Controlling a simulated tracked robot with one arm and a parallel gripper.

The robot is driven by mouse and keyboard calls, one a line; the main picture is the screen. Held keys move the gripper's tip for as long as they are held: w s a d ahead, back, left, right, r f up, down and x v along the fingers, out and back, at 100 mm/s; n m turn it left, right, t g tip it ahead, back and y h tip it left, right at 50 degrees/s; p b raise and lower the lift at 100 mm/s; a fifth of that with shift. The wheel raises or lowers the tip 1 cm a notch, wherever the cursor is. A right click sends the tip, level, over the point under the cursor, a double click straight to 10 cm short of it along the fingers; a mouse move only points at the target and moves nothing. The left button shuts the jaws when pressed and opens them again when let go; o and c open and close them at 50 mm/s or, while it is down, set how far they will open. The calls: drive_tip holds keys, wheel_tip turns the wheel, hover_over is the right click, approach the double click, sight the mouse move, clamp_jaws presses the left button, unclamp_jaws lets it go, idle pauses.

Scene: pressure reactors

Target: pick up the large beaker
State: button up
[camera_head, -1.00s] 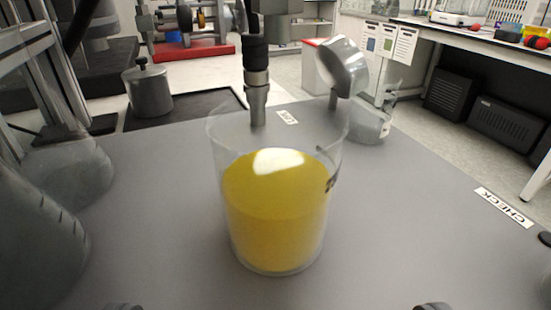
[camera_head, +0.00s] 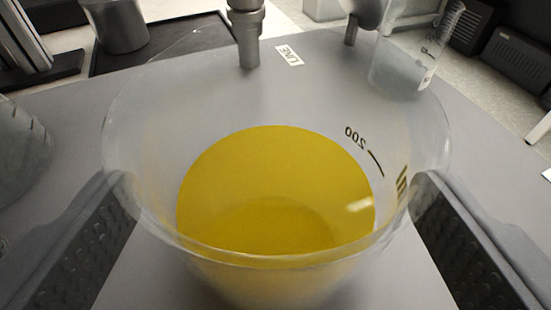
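The large beaker (camera_head: 275,285) is clear, stands upright on the grey bench top and holds a yellow liquid (camera_head: 275,190). It fills the middle of the view, with a "200" mark on its right wall. My gripper (camera_head: 272,192) is open, with one dark, textured finger at the left of the beaker and one at the right. The fingertips reach beside its wall and partly overlap its outline. I cannot tell whether either finger touches the glass.
A metal rod (camera_head: 248,35) stands just behind the beaker. A smaller clear vessel (camera_head: 405,60) is at the back right. Part of a glass flask (camera_head: 20,150) shows at the left edge. A small label (camera_head: 289,54) lies on the bench top (camera_head: 490,130) behind the beaker.

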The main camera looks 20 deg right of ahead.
drive_tip(key=shift+w, duration=0.1)
drive_tip(key=c, duration=1.3)
drive_tip(key=shift+o, duration=0.2)
drive_tip(key=shift+d, duration=0.1)
drive_tip(key=shift+r+p, duration=0.4)
drive_tip(key=shift+p, duration=0.25)
